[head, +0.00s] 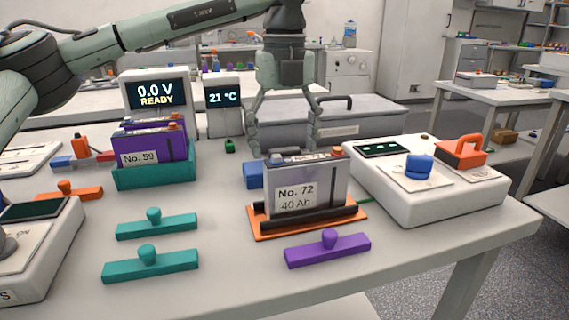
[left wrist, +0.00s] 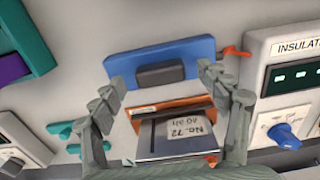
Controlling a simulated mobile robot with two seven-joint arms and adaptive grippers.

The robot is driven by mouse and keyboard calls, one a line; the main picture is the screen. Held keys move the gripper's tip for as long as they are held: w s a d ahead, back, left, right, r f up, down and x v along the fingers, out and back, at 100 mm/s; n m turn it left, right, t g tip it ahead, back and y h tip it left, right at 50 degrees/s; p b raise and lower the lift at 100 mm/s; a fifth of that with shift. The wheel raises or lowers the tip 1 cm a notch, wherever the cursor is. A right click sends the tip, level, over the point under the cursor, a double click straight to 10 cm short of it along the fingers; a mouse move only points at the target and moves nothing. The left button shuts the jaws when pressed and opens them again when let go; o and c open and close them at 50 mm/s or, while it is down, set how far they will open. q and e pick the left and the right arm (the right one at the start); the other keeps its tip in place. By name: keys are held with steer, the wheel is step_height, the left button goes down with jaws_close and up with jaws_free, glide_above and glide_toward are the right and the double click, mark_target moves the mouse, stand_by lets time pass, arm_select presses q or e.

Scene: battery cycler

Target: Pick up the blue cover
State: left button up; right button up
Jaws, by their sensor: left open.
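A blue piece (head: 254,175) stands on the bench just behind battery No. 72 (head: 325,190), which hides much of it in the head view. In the left wrist view it shows as a wide blue plate (left wrist: 196,52) with a dark block in its middle. I take this for the blue cover. My left gripper (head: 284,150) points down, open and empty, above and behind the battery. In the left wrist view its fingers (left wrist: 160,76) are spread on either side of the plate's near part, with the battery (left wrist: 175,138) between them lower down. My right gripper is not in view.
The battery stands on an orange base (head: 262,232). A white insulation tester (head: 440,205) with a blue knob (head: 420,165) is at right. A teal holder (head: 150,180) with purple batteries is at left. Teal (head: 150,262) and purple (head: 328,250) knobbed bars lie in front.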

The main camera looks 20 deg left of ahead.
arm_select(q)
steer(key=shift+c, duration=0.6)
steer(key=c, duration=1.2)
steer(key=shift+r, duration=0.2)
